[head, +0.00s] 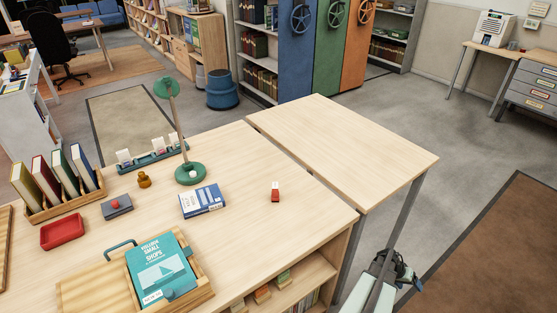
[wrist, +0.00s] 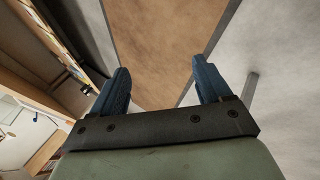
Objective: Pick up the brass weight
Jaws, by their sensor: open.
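The brass weight (head: 144,180) is a small knobbed, gold-brown piece standing upright on the wooden desk (head: 250,240), left of the green lamp. Nothing touches it. My gripper (head: 408,275) is at the lower right of the head view, off the desk's right side and far from the weight. In the wrist view my gripper (wrist: 160,70) shows two blue fingers spread apart with nothing between them. The weight does not show in the wrist view.
Near the weight are a grey stamp-like block (head: 117,207), a green lamp (head: 190,174), a blue book (head: 202,201) and a red tray (head: 62,232). A teal book (head: 160,265) lies in front. A bare side table (head: 345,150) adjoins the desk.

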